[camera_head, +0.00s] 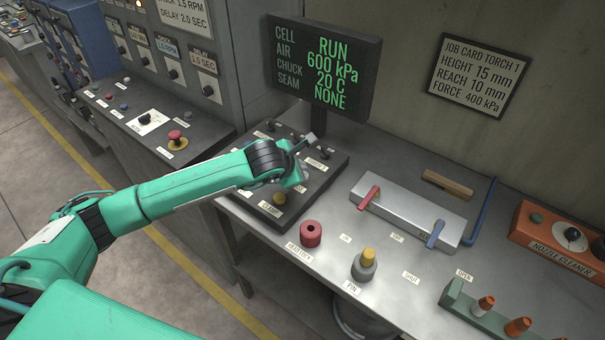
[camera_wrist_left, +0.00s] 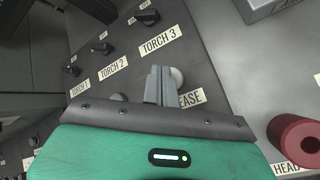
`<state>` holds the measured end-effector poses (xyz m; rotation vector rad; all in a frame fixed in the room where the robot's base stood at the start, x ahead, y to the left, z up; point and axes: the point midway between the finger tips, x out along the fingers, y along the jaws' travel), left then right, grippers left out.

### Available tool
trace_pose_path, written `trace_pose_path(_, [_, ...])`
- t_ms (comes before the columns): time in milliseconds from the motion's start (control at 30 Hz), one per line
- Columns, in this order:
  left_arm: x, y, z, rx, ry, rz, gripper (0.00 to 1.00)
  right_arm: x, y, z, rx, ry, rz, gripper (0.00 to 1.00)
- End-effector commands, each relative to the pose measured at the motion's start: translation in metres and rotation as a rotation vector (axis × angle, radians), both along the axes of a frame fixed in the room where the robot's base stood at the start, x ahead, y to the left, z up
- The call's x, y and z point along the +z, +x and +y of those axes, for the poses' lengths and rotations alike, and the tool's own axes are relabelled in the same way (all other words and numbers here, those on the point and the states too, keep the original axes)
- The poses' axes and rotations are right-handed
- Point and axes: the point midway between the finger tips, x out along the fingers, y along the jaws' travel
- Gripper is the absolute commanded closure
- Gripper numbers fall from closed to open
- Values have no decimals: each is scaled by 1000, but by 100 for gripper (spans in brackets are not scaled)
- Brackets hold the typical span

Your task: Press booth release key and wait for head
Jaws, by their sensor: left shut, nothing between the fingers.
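The control panel (camera_head: 262,208) stands on the bench with several dark torch knobs and a yellow key (camera_head: 279,198) labelled CLAMPS. My left gripper (camera_head: 303,170) is over this panel, shut and empty. In the left wrist view its closed fingers (camera_wrist_left: 160,84) lie beside a pale round key (camera_wrist_left: 177,77), next to a label of which only "EASE" shows. The fingers partly cover key and label; I cannot tell whether they touch the key. The display (camera_head: 326,68) reads RUN, 600 kPa, 20 C, NONE. My right gripper is out of view.
A red ring (camera_head: 310,233) labelled HEAD LOCK and a yellow-topped pin (camera_head: 367,262) stand at the bench front. A red mushroom button (camera_head: 175,136) is on the left console.

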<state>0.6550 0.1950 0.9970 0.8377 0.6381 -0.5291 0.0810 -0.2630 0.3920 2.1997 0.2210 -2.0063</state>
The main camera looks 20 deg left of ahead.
Motion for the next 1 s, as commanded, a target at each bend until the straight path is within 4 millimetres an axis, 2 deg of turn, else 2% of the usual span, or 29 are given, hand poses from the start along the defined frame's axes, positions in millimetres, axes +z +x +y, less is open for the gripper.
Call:
trace_pose_path(267, [8,0,0,0,-1,-3,100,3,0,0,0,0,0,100])
trace_pose_path(700, [49,0,0,0,0,-1,100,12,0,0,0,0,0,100])
trace_pose_path(1000, [50,0,0,0,0,-1,100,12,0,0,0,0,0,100])
